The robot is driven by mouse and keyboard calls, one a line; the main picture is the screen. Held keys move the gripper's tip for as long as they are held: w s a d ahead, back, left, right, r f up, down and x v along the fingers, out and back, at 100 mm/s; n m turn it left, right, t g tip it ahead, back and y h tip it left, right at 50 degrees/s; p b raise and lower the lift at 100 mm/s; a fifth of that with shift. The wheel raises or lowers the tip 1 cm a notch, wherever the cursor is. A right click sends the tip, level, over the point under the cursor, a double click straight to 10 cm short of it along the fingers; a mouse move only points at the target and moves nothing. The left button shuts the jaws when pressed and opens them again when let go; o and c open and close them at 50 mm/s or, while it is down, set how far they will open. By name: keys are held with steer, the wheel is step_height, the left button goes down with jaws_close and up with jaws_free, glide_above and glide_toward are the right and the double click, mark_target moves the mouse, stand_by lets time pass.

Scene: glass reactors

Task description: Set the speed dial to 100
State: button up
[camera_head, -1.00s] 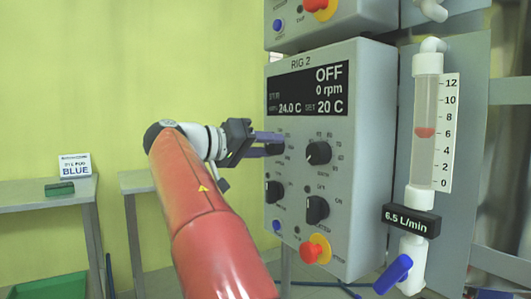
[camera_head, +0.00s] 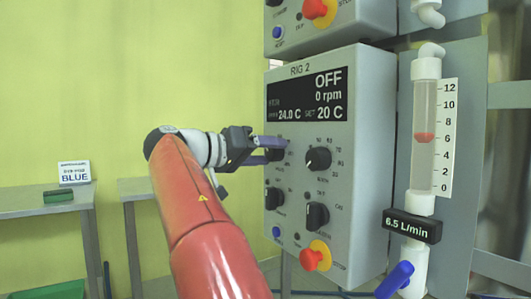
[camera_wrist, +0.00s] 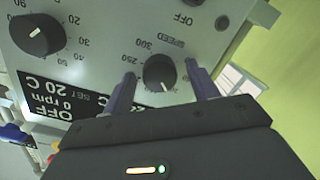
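The speed dial (camera_wrist: 159,72) is a black round knob with a white pointer mark, under the upside-down word SPEED in the wrist view. Its mark points toward my gripper's side of the picture; the scale there is mostly hidden. My gripper (camera_wrist: 160,69) is open, with one purple finger on each side of the dial; I cannot tell whether they touch it. In the head view my gripper (camera_head: 278,147) is at the upper left knob of the RIG 2 panel (camera_head: 370,150), largely covering it. The display (camera_head: 307,93) reads OFF, 0 rpm, 24.0 C and 20 C.
Another black knob (camera_head: 318,158) is right of the speed dial, with two more below. A red stop button (camera_head: 312,260) is at the panel's bottom. A flow meter (camera_head: 424,135) with a blue valve handle (camera_head: 393,280) stands to the right. Benches are at the left.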

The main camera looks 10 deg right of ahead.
steer(key=shift+a, duration=0.15)
steer(key=p+v, duration=0.1)
steer(key=v, duration=0.6)
steer(key=shift+a, duration=0.3)
steer(key=shift+s, duration=0.2)
